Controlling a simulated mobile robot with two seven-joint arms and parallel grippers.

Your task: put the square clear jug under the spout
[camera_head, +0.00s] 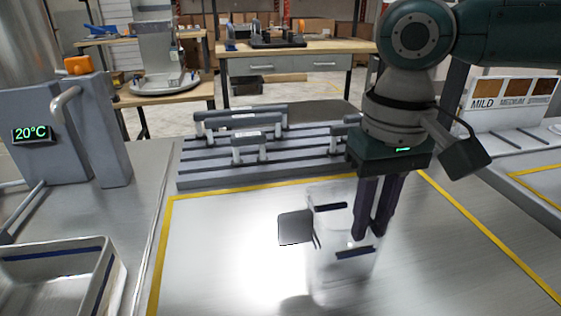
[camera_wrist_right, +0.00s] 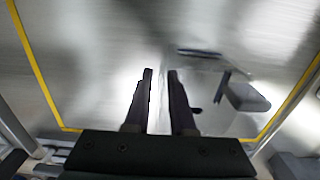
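The square clear jug (camera_head: 325,262) stands on the metal counter inside the yellow lines, with dark stripes and a grey handle block (camera_head: 295,228) on its left. The handle also shows in the right wrist view (camera_wrist_right: 245,97); the clear walls are hard to make out there. My right gripper (camera_head: 372,238) points down at the jug's right side, away from the handle. In the wrist view its fingers (camera_wrist_right: 160,72) are a little apart, with a pale strip between them; contact with the jug's wall is unclear. My left gripper is not in view.
A grey dispenser (camera_head: 45,130) with a 20°C display and orange knob stands at the left. A slatted rack (camera_head: 215,172) with grey bars lies behind the jug. A panel marked MILD (camera_head: 485,103) stands at the right.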

